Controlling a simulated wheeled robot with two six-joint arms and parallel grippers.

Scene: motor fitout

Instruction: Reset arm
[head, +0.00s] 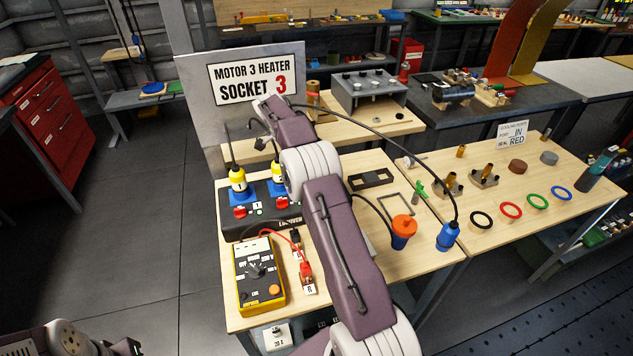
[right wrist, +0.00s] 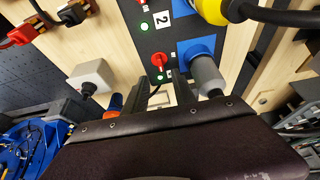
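My right arm (head: 335,235) reaches from the bottom of the head view up across the workbench, its far end in front of the sign. Its fingers are hidden in the head view. In the right wrist view my right gripper (right wrist: 163,96) shows two dark fingers, apart, with nothing visible between their tips. They point at the black socket panel (right wrist: 143,40), near a red switch (right wrist: 158,61) with a green light below it. I cannot tell whether they touch the panel. A piece of my left arm (head: 65,340) shows at the bottom left; its gripper is out of the picture.
A yellow meter (head: 259,275) stands at the bench's front left. Yellow-topped plugs (head: 238,182) sit in the socket box (head: 235,222). An orange-capped blue connector (head: 403,230) and a blue plug (head: 447,236) on a black cable are right of my arm. Floor at left is clear.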

